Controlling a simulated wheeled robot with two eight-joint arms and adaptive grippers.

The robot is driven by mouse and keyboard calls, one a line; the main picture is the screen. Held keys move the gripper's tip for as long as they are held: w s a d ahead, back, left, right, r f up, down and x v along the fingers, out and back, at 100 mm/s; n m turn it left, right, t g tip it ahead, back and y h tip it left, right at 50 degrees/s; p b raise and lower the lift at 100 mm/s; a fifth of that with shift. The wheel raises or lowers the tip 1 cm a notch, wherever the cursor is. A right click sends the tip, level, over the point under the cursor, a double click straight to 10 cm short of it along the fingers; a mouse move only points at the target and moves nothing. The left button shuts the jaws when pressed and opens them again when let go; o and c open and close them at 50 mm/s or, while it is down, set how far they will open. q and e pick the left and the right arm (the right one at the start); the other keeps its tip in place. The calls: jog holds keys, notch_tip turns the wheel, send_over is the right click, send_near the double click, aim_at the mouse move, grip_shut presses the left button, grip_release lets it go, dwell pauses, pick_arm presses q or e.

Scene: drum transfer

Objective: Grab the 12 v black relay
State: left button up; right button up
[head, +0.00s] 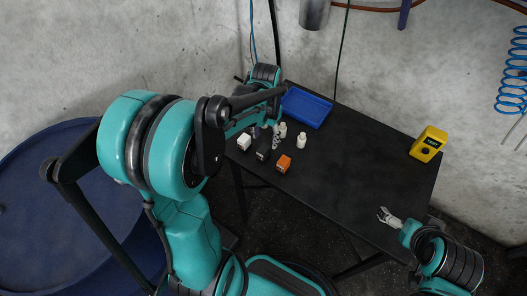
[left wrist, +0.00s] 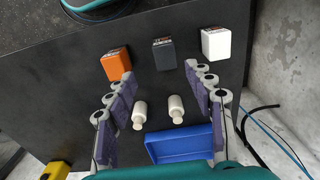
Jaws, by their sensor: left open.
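The black relay (head: 263,153) is a dark box standing on the black table between a white box and an orange box. It also shows in the left wrist view (left wrist: 164,54), upper middle, with a small label on its upper edge. My left gripper (left wrist: 159,73) is open and empty, its purple-padded fingers spread with the dark relay just beyond the gap between the tips. In the head view the left gripper (head: 267,139) hangs close beside the relay, partly covered by my arm. My right gripper (head: 386,215) is empty near the table's right edge, its fingers apart.
The white box (head: 244,142) and orange box (head: 284,164) flank the relay with gaps. Two white bottles (left wrist: 176,109) stand between my left fingers in the wrist view. A blue tray (head: 306,107) is at the back, a yellow device (head: 428,144) far right. The table's middle is clear.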

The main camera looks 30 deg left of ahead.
aim_at(263, 149)
pick_arm(q)
jog(key=f, duration=0.1)
jog(key=f+b, duration=0.1)
jog(key=shift+a+f, duration=0.2)
jog(key=shift+f, duration=0.2)
jog(key=f, duration=0.1)
jog(key=f+b, duration=0.1)
jog(key=f, duration=0.1)
jog(key=f+b, duration=0.1)
jog(key=f, duration=0.1)
jog(key=shift+w+a+f, duration=0.1)
jog(key=shift+a+f, duration=0.15)
jog(key=shift+r, duration=0.1)
grip_shut()
